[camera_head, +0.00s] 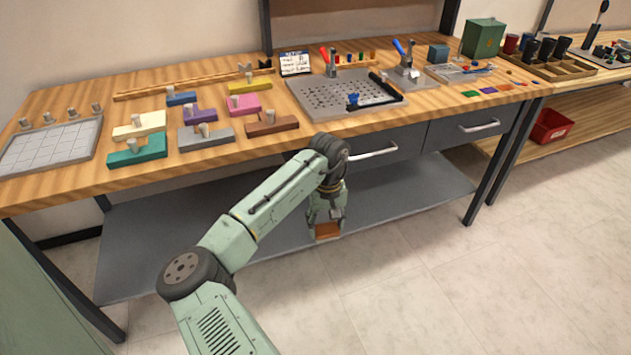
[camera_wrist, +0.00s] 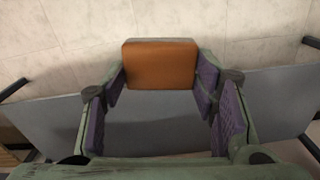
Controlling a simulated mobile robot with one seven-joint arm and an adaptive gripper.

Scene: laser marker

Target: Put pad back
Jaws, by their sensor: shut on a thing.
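An orange-brown pad (camera_head: 327,231) is held low in front of the workbench, below the height of its top. It shows as a flat, rounded rectangle in the wrist view (camera_wrist: 160,62). My gripper (camera_head: 326,217) is shut on the pad, with purple-lined fingers at its left and right sides in the wrist view (camera_wrist: 161,78). Small flat squares, one green (camera_head: 471,93), one purple (camera_head: 488,90) and one orange (camera_head: 504,87), lie near the right front edge of the wooden workbench top (camera_head: 240,160).
The bench holds several coloured blocks with pegs, a perforated plate (camera_head: 325,97), a grey grid tray (camera_head: 50,147) and a green box (camera_head: 483,38). Drawers (camera_head: 465,128) and a grey lower shelf (camera_head: 150,250) are below. The floor in front is clear; a red bin (camera_head: 551,126) stands right.

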